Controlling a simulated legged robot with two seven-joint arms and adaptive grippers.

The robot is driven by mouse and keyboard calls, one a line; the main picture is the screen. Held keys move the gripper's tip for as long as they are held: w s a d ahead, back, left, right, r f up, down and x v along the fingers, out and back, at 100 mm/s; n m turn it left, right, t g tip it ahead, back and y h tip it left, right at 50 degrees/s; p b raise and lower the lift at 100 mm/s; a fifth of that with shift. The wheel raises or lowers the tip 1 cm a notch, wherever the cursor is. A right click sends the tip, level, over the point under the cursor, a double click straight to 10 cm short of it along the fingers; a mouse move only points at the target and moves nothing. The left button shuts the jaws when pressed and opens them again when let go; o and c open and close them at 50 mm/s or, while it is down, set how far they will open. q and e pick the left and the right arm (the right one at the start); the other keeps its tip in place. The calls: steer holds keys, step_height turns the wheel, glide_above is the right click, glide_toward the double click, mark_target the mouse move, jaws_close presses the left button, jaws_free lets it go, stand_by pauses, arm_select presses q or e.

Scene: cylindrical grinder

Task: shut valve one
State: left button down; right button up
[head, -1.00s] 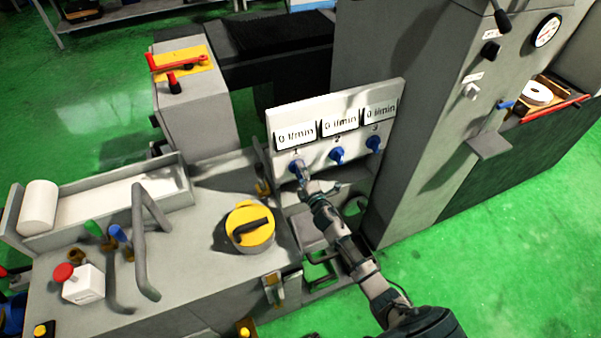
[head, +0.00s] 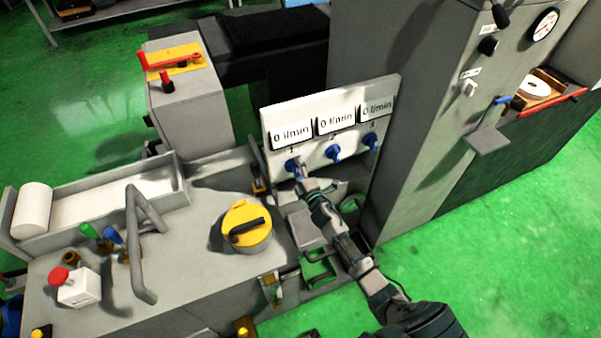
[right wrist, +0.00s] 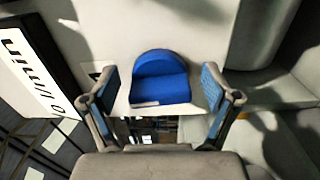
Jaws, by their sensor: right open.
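Valve one is a blue knob (head: 292,165) under the numeral 1 on the white panel (head: 268,122), below the left readout. All three readouts show 0 l/min. Valve two (head: 333,152) and valve three (head: 370,140) are like blue knobs to its right. My right gripper (head: 299,176) is at valve one, just in front of it. In the right wrist view the blue knob (right wrist: 160,78) stands between the two open fingers of my right gripper (right wrist: 160,95), with a gap on each side. My left gripper is not in view.
A bench at left carries a yellow-lidded black-handled can (head: 247,224), a bent grey pipe (head: 140,245) and a red button box (head: 75,287). A tall grey cabinet (head: 420,110) stands right of the panel. Green floor is free at the lower right.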

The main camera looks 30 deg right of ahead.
steer(key=s, duration=1.1)
steer(key=shift+s+a+f, duration=0.15)
steer(key=shift+s+a, duration=0.05)
steer(key=shift+a, duration=0.05)
